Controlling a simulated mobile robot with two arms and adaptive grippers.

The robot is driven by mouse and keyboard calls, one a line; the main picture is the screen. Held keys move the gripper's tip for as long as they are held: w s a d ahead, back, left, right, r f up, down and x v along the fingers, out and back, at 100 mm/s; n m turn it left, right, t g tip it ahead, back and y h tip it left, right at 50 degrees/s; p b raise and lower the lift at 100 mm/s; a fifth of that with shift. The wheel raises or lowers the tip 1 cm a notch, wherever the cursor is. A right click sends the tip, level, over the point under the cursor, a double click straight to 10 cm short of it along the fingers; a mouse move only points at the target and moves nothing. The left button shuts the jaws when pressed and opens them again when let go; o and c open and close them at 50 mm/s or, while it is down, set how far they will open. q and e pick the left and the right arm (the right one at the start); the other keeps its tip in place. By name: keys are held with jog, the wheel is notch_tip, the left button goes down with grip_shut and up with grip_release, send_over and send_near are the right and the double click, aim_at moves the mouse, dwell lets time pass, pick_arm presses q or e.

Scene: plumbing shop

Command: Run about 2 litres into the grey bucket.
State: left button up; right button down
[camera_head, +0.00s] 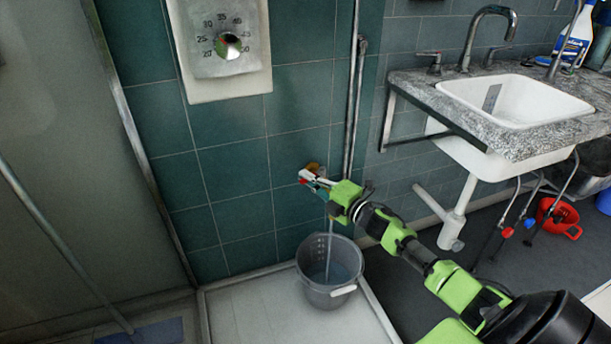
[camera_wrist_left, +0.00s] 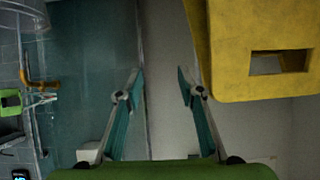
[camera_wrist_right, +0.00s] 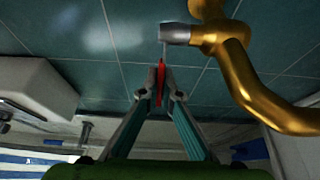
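The grey bucket (camera_head: 312,289) stands upright on the pale shower tray against the green tiles. A thin pale stream runs down into it from beneath my right gripper; bluish-grey shows inside, but I cannot read the level. The brass tap (camera_wrist_right: 245,80) fills the upper right of the right wrist view, with a silver-grey end piece. My right gripper (camera_wrist_right: 161,88) is shut on the tap's red handle (camera_wrist_right: 160,80). In the head view the right gripper (camera_head: 316,181) is at the wall above the bucket and partly hides the tap. My left gripper (camera_wrist_left: 158,73) is open and empty.
A dial panel (camera_head: 200,85) hangs on the wall above the tap. A white sink (camera_head: 515,100) in a stone counter stands at the right, with a red bucket (camera_head: 556,222) below. A yellow object (camera_wrist_left: 235,75) is close beside my left gripper.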

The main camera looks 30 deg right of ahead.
jog(key=shift+s+n+y, duration=0.15)
jog(key=shift+n+y, duration=0.15)
jog(key=shift+y, duration=0.2)
jog(key=c, duration=2.2)
grip_release()
jog(key=shift+c, duration=0.2)
jog(key=shift+s, duration=0.1)
jog(key=v, duration=1.1)
jog(key=shift+s, duration=0.4)
dwell(1.3)
